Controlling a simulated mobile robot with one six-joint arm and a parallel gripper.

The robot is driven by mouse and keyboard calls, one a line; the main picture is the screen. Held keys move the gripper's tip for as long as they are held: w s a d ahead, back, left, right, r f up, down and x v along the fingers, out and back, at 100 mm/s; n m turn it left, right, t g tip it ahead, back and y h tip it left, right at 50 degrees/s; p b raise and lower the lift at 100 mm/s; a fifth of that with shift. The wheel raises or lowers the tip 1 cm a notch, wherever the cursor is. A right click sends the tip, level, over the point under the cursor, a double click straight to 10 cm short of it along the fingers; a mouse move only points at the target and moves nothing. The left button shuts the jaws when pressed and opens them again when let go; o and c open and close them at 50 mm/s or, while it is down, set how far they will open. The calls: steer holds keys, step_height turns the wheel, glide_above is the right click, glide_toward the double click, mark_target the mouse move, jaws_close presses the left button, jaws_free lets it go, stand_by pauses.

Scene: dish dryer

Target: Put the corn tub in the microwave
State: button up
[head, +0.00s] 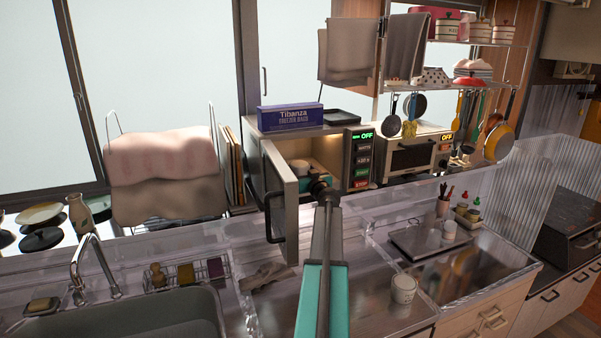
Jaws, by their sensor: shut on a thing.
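The microwave (352,128) stands at the back of the counter, its door (281,205) swung wide open to the left and its inside lit. My gripper (308,172) reaches into the opening, mostly hidden behind my own wrist and arm. It is shut on a small pale tub, which I take for the corn tub (299,166), at the left of the cavity. The tub's label is too small to read. I cannot tell whether the tub touches the microwave floor.
The open door stands close to the left of my arm. A white cup (403,288) and a tray (430,240) are on the counter at right. A blue box (290,118) lies on the microwave; a sink (130,315) is at left.

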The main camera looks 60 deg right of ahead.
stand_by(0.3)
steer(key=o, duration=1.2)
steer(key=shift+f, duration=0.1)
steer(key=shift+a, duration=0.1)
steer(key=shift+b+v, duration=0.8)
steer(key=shift+v, duration=5.2)
